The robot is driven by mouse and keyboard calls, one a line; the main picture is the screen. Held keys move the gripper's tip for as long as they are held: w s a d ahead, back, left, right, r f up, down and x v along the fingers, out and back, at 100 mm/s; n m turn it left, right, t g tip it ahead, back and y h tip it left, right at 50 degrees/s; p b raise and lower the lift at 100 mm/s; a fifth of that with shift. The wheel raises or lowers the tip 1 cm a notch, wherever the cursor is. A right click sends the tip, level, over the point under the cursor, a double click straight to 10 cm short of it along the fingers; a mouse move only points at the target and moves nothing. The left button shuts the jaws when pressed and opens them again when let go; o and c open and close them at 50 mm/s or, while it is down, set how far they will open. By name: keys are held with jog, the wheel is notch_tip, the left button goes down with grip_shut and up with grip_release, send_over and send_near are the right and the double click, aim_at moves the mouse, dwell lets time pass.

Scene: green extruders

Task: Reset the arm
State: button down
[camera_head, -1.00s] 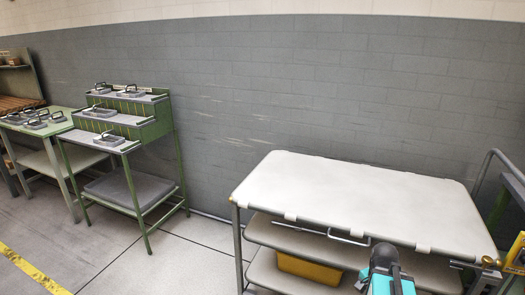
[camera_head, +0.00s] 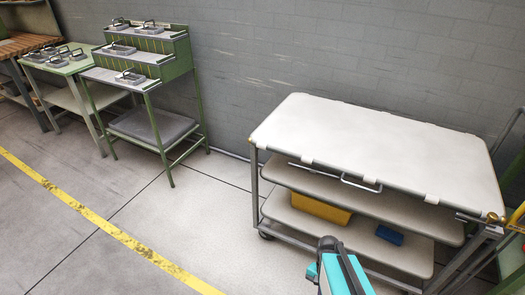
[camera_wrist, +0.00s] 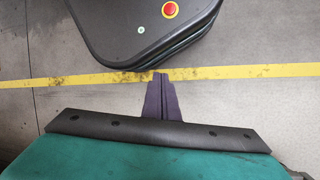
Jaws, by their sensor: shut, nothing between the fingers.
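In the wrist view my gripper (camera_wrist: 161,76) points down over the floor, its two dark fingers pressed together with nothing between them. Part of my own base, dark with a red button, shows at the top of that view. In the head view a teal and black part of my arm (camera_head: 340,270) rises at the bottom edge, in front of the white-topped cart. The gripper's fingertips do not show in the head view.
A white-topped cart (camera_head: 370,140) with lower shelves stands at right; a yellow bin (camera_head: 320,208) and blue item (camera_head: 389,235) sit below. Green stepped racks (camera_head: 178,55) and a green table (camera_head: 75,68) with handled blocks stand at left. Floor beside the yellow line (camera_head: 110,228) is clear.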

jog(key=s+a+f+n+p, duration=0.1)
jog(key=s+a+f+n, duration=0.3)
jog(key=s+f+n, duration=0.2)
jog(key=shift+s+f+n+g, duration=0.3)
jog(key=shift+s+f+n, duration=0.05)
jog(key=shift+s+n, duration=0.7)
